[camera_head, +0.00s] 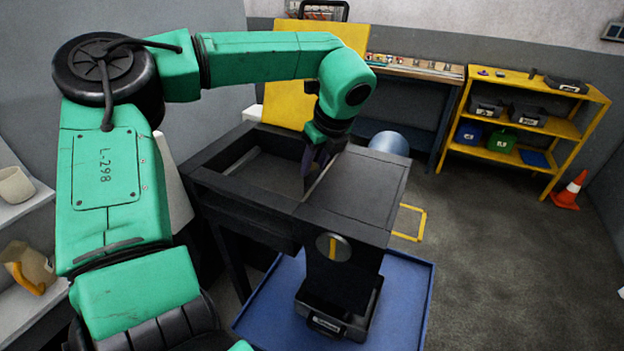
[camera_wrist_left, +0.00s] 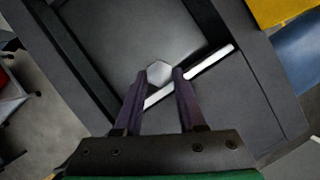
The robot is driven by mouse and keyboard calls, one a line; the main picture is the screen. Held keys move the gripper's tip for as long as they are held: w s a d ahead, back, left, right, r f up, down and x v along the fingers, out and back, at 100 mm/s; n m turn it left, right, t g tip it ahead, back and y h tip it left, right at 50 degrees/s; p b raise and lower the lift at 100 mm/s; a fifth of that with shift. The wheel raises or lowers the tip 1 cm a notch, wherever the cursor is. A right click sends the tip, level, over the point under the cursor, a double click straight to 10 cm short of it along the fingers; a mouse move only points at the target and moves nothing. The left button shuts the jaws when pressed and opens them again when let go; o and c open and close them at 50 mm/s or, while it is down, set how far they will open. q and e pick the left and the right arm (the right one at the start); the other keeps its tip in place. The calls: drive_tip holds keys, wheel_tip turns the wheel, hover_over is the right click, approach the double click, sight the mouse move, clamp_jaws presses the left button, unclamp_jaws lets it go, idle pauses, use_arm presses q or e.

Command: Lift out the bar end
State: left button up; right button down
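The bar end appears to be the small silver hexagonal piece (camera_wrist_left: 158,72) in the left wrist view. It sits just beyond and between my left gripper's (camera_wrist_left: 160,76) two dark purple fingers, which stand apart with gaps showing beside the piece. I cannot tell if either finger touches it. In the head view my left gripper (camera_head: 311,172) points down into the recessed tray (camera_head: 226,178) of the dark machine, near its right wall; the bar end is hidden there. My right gripper is in neither view.
A flat dark cover (camera_head: 362,185) lies right of the recess, and a yellow panel (camera_head: 290,100) stands behind. A pale strip (camera_wrist_left: 212,60) crosses behind the fingers. A blue tray (camera_head: 405,300) lies below the machine. A yellow shelf (camera_head: 535,125) and orange cone (camera_head: 571,190) stand far right.

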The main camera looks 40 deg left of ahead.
use_arm(q)
clamp_jaws()
drive_tip(key=shift+r, duration=0.1)
idle(1.0)
